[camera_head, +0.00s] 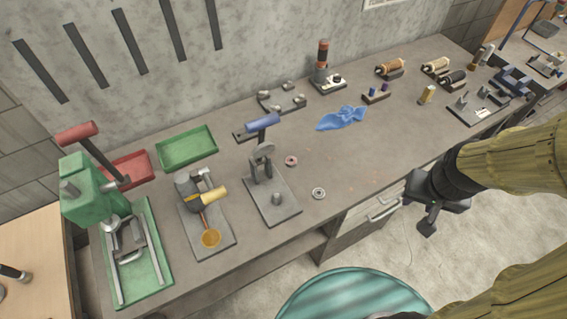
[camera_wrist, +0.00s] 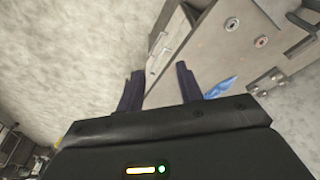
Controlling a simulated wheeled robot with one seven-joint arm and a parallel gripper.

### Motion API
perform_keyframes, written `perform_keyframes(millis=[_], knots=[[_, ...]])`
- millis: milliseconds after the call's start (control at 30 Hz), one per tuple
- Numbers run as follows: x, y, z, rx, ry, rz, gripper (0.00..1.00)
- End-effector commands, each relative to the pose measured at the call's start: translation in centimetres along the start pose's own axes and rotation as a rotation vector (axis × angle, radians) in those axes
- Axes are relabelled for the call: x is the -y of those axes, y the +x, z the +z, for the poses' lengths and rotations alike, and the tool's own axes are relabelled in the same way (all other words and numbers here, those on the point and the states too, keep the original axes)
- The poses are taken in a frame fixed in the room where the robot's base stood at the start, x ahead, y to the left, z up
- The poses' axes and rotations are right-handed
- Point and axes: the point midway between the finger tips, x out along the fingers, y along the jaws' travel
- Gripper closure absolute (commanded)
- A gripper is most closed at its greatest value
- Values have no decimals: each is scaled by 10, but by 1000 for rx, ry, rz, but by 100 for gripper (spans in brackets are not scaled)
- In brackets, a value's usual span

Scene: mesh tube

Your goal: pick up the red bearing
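The red bearing (camera_head: 291,160) is a small reddish ring lying flat on the grey workbench (camera_head: 370,165), right of the arbor press with the blue handle. It also shows near the top right of the wrist view (camera_wrist: 261,41). A silver bearing (camera_head: 319,193) lies nearer the bench's front edge and shows in the wrist view too (camera_wrist: 231,23). My gripper (camera_head: 428,221) is off the front right side of the bench, apart from both bearings. In the wrist view my gripper's two dark fingers (camera_wrist: 157,85) stand apart with nothing between them.
The arbor press (camera_head: 262,165) stands left of the red bearing. A blue cloth (camera_head: 342,118) lies behind and to the right. A green press (camera_head: 90,190), red tray (camera_head: 127,168) and green tray (camera_head: 187,147) are at left. The bench front between the bearings and my gripper is clear.

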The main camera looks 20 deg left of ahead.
Motion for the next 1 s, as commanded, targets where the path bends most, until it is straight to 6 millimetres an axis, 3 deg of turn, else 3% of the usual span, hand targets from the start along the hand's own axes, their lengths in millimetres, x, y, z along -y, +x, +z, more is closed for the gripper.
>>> perform_keyframes(millis=[167, 300, 367, 567, 733, 1000], knots=[[0, 0, 0, 0, 0, 0, 64], [1, 4, 1, 10, 17, -5, 41], [3, 11, 2, 27, 46, -15, 41], [27, 62, 9, 173, 293, -106, 41], [67, 114, 10, 361, 613, -240, 41], [134, 185, -18, 667, 1129, -502, 41]])
